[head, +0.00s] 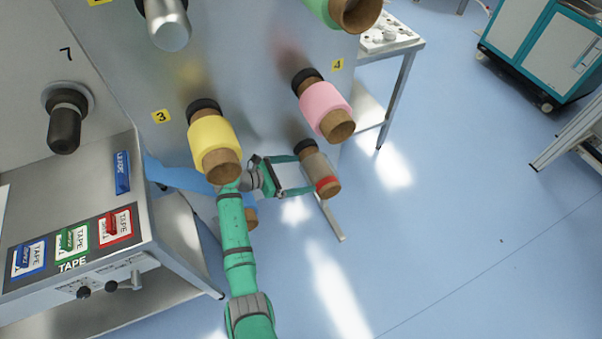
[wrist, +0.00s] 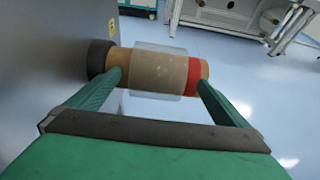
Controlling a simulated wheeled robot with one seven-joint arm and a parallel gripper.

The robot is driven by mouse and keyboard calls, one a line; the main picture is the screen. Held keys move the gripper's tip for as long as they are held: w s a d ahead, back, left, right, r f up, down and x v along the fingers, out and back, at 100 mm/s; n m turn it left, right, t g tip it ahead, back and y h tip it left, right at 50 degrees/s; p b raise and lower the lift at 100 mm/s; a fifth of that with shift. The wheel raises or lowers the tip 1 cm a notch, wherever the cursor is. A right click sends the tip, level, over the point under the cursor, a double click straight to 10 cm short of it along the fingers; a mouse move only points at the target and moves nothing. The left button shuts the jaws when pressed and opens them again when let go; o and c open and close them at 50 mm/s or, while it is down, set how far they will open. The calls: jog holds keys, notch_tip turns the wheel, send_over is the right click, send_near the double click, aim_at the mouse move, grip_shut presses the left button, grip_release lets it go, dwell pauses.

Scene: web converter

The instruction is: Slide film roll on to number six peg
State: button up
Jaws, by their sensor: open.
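A film roll (head: 318,170), clear film on a brown core with a red band near its outer end, sits on a peg with a black collar (head: 305,147) low on the panel, below the pink roll. In the wrist view the film roll (wrist: 157,70) lies across the picture, its inner end at the collar (wrist: 100,59). My gripper (head: 304,176) is open beside it. In the wrist view my gripper's fingertips (wrist: 161,78) lie toward the roll's two ends, one near the collar, one near the red band. I cannot tell whether they touch. No number six label is readable.
The pink roll (head: 325,108) by label 4 and the yellow roll (head: 212,140) by label 3 stick out close above my arm. A bare peg (head: 65,128) is by label 7. A tape table (head: 175,235) stands at left.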

jog(key=v, duration=0.9)
jog(key=shift+a, duration=0.3)
